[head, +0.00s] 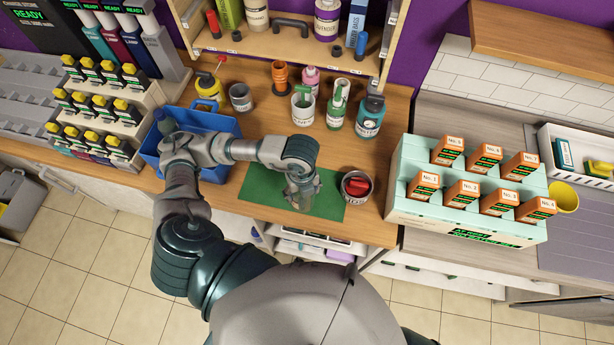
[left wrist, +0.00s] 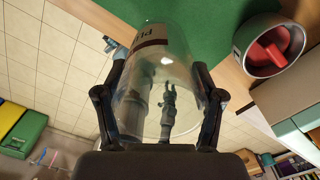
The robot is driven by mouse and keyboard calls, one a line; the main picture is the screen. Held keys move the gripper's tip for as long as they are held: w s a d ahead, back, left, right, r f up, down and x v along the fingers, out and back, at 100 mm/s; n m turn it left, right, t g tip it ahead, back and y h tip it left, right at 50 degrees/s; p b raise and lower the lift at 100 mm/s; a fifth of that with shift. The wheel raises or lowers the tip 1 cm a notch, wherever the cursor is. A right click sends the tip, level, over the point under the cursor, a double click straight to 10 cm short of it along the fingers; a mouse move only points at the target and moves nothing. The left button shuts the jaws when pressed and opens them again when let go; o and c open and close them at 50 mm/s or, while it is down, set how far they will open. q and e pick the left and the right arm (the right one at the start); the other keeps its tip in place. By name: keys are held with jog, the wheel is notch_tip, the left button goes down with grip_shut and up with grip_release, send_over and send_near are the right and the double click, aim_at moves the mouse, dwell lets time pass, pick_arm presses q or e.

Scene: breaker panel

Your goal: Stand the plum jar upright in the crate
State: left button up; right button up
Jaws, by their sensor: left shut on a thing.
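The plum jar (left wrist: 165,60) is clear, glassy and see-through, with a pale label partly reading "PLU" in the left wrist view. My left gripper (left wrist: 157,98) is shut on it, one finger on each side of the jar. In the head view my left gripper (head: 303,188) holds the jar (head: 303,202) over the green mat (head: 262,187). I cannot tell whether the jar touches the mat. The blue crate (head: 232,127) is to the left on the counter, partly hidden behind my left arm. My right gripper is not in view.
A tin with a red thing inside (head: 356,187) stands right of the mat and also shows in the left wrist view (left wrist: 270,48). Several jars and a white pot (head: 302,107) stand behind the mat. A mint stand with orange boxes (head: 450,217) is farther right.

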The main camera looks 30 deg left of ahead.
pick_arm(q)
jog(key=shift+s, duration=0.3)
jog(key=shift+d+r, duration=0.1)
jog(key=shift+r, duration=0.1)
jog(key=shift+r+p, duration=0.6)
jog(key=shift+r, duration=0.05)
notch_tip(320, 180, up, 3)
jog(key=shift+r+p, duration=0.2)
jog(key=shift+p, duration=1)
